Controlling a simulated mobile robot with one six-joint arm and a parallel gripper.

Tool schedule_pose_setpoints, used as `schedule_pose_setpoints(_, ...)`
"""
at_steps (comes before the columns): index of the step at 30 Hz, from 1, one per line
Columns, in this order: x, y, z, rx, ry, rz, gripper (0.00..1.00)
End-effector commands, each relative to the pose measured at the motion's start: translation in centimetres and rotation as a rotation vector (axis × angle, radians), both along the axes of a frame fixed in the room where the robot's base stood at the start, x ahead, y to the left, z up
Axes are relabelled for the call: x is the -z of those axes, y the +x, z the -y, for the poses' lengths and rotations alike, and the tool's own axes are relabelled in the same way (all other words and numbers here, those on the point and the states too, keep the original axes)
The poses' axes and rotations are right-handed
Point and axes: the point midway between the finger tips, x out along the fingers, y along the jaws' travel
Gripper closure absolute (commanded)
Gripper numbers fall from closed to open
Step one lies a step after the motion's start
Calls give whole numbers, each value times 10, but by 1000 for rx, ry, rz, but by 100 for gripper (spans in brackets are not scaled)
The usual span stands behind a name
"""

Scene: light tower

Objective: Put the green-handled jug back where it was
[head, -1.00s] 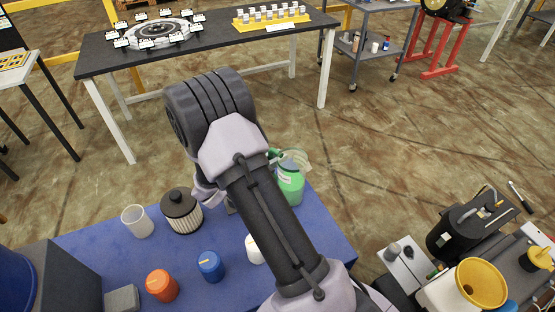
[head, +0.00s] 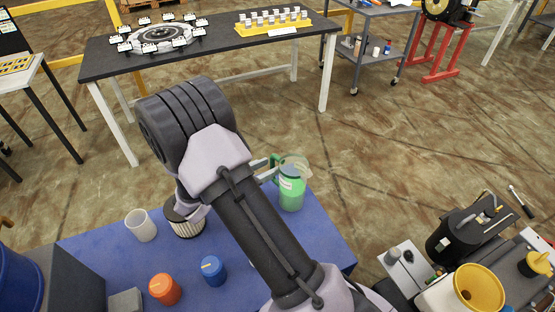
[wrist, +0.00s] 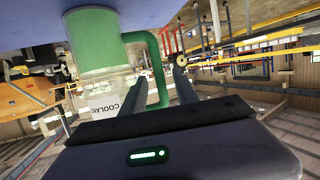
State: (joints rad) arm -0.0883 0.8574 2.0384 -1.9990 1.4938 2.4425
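The green-handled jug (head: 291,192) stands upright on the far right part of the blue table (head: 327,235). It is see-through with a green lower part and a pale label. In the wrist view the jug (wrist: 95,45) appears upside down on the left, its label partly reading "COOLANT", with its green handle (wrist: 156,65) near my fingers. My gripper (head: 263,168) is at the handle side, left of the jug. In the wrist view my gripper (wrist: 160,82) has its fingers apart, with the handle between or just ahead of them; contact is not clear.
A black-topped filter (head: 185,220), partly hidden by my arm, a clear cup (head: 141,225), an orange-capped item (head: 164,288) and a blue-capped item (head: 213,270) stand on the table. A yellow funnel (head: 480,288) is at the right.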

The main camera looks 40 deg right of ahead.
Motion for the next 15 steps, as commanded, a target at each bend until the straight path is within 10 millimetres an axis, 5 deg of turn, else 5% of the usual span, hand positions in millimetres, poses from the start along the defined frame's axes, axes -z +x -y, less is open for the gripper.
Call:
schedule_pose_setpoints(6, -18, -7, -50, -2, 0, 1, 64)
schedule_pose_setpoints(11, -28, -15, -60, 18, 14, -23, 64)
schedule_pose_setpoints(15, -75, -61, -58, 104, 171, -215, 64)
